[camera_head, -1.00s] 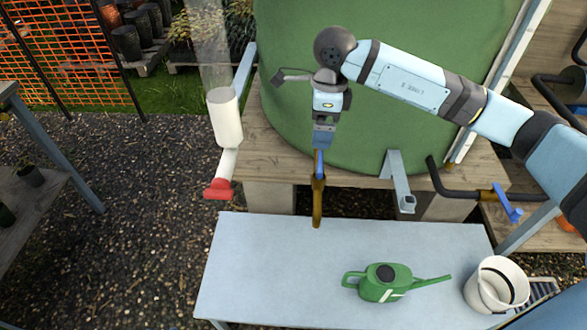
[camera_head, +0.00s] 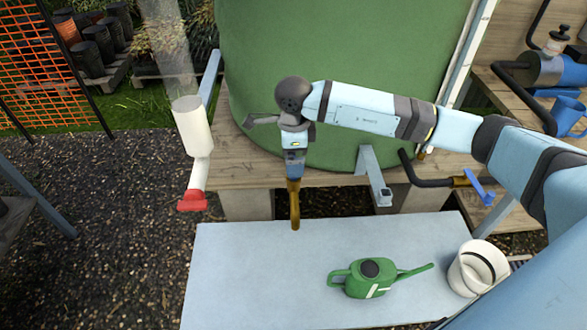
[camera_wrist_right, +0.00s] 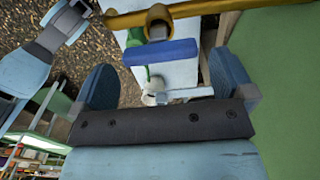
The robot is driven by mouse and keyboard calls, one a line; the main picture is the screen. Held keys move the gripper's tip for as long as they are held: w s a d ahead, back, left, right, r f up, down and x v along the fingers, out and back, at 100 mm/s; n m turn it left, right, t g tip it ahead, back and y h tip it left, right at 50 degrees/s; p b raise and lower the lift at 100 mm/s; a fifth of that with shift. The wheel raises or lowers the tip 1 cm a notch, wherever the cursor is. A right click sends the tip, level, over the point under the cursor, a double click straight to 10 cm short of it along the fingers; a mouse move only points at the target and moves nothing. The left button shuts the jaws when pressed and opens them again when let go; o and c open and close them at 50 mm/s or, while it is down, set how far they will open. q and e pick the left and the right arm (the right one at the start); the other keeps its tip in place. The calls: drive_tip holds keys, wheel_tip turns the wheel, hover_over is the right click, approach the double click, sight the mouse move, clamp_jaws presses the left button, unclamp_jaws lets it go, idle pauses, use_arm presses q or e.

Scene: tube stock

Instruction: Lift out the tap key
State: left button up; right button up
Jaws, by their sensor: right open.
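A brass tap (camera_head: 295,208) points out over the near table from the green tank. Its blue handle, which I take for the tap key, shows in the right wrist view (camera_wrist_right: 160,52) as a flat bar on a dark stem above the brass fitting (camera_wrist_right: 158,20). My right gripper (camera_head: 294,172) points down over the tap and mostly hides the handle in the head view. In the right wrist view its two blue fingers are spread (camera_wrist_right: 166,72), with the handle between and just beyond them, apparently not clamped.
A green watering can (camera_head: 369,277) and a white bucket (camera_head: 463,275) stand on the pale table (camera_head: 240,270). A white pipe with a red end (camera_head: 193,200) is at left. Another brass tap with a blue lever (camera_head: 478,185) is at right. The table's left part is clear.

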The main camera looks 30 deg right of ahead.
wheel_tip(320, 180, down, 3)
drive_tip(key=shift+r, duration=0.1)
drive_tip(key=c, duration=0.8)
drive_tip(key=shift+o, duration=0.2)
drive_tip(key=shift+r, duration=0.15)
